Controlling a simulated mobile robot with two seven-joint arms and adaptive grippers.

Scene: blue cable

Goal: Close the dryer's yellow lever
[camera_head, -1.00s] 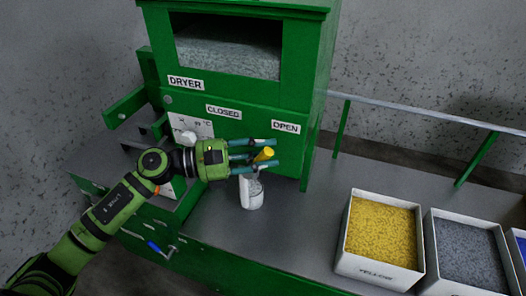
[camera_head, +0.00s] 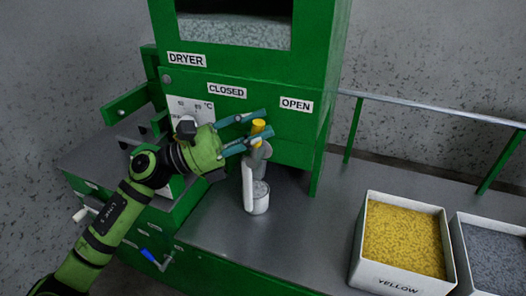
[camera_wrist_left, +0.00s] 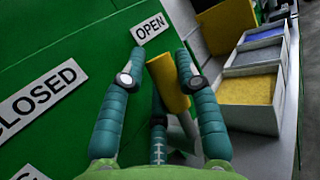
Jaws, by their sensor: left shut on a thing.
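The green dryer (camera_head: 210,75) stands at the back, with a CLOSED label (camera_head: 226,91) and an OPEN label (camera_head: 296,104) on its front. Its yellow lever (camera_head: 258,126) sticks out below and between the two labels. My left gripper (camera_head: 266,122) reaches in from the left, its fingers around the lever and shut on it. In the left wrist view, the lever (camera_wrist_left: 168,82) shows between the fingers, near the OPEN label (camera_wrist_left: 150,27). The lever's base is partly hidden by the fingers. My right gripper is not in view.
A bin of yellow granules (camera_head: 363,255) and a grey-filled bin (camera_head: 458,255) stand at the right. A rail (camera_head: 430,110) runs behind them.

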